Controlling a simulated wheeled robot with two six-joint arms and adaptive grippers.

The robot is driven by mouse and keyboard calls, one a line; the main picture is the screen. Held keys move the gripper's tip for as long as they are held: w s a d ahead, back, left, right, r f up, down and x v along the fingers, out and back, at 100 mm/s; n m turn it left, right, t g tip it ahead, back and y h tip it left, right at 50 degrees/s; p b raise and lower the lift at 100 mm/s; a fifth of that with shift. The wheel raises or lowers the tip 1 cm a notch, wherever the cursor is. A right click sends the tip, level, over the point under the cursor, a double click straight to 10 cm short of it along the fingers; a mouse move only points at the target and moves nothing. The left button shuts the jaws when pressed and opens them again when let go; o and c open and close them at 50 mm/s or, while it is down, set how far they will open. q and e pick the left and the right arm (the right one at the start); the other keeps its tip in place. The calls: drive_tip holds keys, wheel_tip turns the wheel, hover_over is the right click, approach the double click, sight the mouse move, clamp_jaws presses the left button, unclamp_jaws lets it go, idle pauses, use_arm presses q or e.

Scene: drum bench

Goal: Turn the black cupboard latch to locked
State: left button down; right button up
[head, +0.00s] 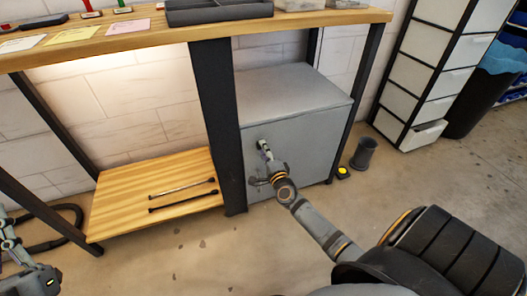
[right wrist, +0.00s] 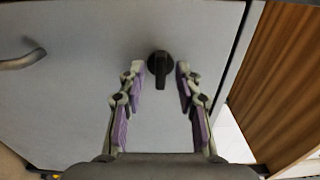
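The black latch (right wrist: 159,68) sits on the grey cupboard door in the right wrist view. Its lever points down in that picture. My right gripper (right wrist: 157,73) is open, with one purple-padded finger on each side of the latch and a visible gap to each. In the head view my right gripper (head: 256,165) is at the left part of the front of the grey cupboard (head: 310,145); I cannot make out the latch there. Part of my left arm shows at the lower left edge of the head view; its fingers cannot be made out clearly.
A metal door handle (right wrist: 24,58) is at the left in the right wrist view. A dark bench leg (head: 215,125) stands left of the cupboard, beside a low wooden shelf (head: 125,185) with two rods. A dark grey cup (head: 364,153) stands on the floor to the right.

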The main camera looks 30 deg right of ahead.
use_arm(q)
drive_tip(key=shift+s+r, duration=0.3)
drive_tip(key=shift+r, duration=0.2)
use_arm(e)
drive_tip(key=shift+w, duration=0.25)
drive_tip(key=shift+c, duration=0.3)
clamp_jaws()
use_arm(q)
drive_tip(key=w+f+g, duration=0.3)
drive_tip(key=f, duration=0.3)
drive_tip(key=shift+f+n+y+p, duration=0.2)
drive_tip(key=shift+n+y+p, duration=0.1)
drive_tip(key=shift+p, duration=0.1)
use_arm(e)
drive_tip(key=shift+n, duration=0.7)
use_arm(q)
drive_tip(key=shift+a, duration=0.1)
